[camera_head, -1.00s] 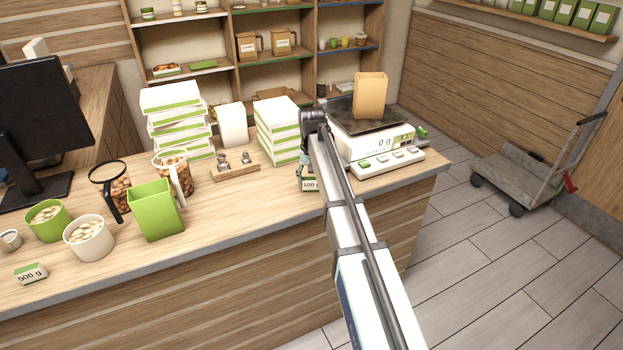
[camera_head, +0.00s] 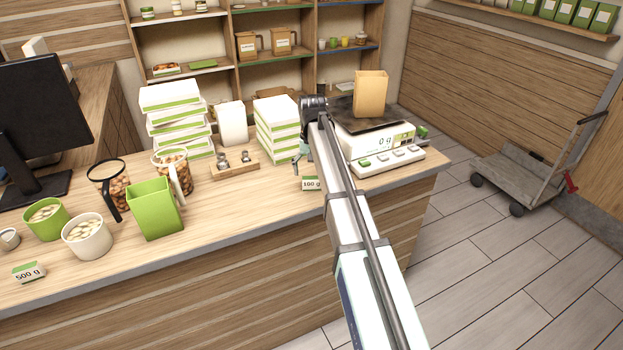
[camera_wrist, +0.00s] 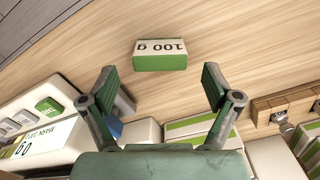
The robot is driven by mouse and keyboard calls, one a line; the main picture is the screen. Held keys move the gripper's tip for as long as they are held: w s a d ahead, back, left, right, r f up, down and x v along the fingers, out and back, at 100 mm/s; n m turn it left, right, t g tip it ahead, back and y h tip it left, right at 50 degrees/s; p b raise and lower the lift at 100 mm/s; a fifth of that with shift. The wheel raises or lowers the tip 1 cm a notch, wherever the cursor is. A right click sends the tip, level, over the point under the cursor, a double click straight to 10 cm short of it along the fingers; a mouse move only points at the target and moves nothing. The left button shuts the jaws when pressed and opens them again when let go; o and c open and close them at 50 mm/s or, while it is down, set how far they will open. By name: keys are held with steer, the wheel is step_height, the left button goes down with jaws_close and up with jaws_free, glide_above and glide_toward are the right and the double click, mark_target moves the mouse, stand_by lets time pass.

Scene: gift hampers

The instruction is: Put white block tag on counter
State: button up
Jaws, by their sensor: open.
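A white block tag (camera_head: 311,183) with a green edge, printed "100 g", lies on the wooden counter (camera_head: 250,205) near its front edge. It also shows in the wrist view (camera_wrist: 160,55), apart from the fingers and just beyond their tips. My gripper (camera_wrist: 158,85) is open and empty over the counter. In the head view my arm hides most of the gripper, and only a finger shows to the left of the arm, above the tag. A similar tag (camera_head: 29,272) printed "500 g" stands at the counter's left front.
A scale (camera_head: 375,140) carrying a brown bag (camera_head: 370,94) is right of my arm. Stacked white-green boxes (camera_head: 277,130) and a wooden weight holder (camera_head: 235,167) stand to the left. A green container (camera_head: 156,210) and cups stand further left. The counter around the "100 g" tag is clear.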

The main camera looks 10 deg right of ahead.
mark_target(311, 178)
step_height(311, 178, up, 9)
steer(key=b, duration=0.1)
steer(key=shift+b, duration=0.35)
steer(key=shift+f, duration=0.1)
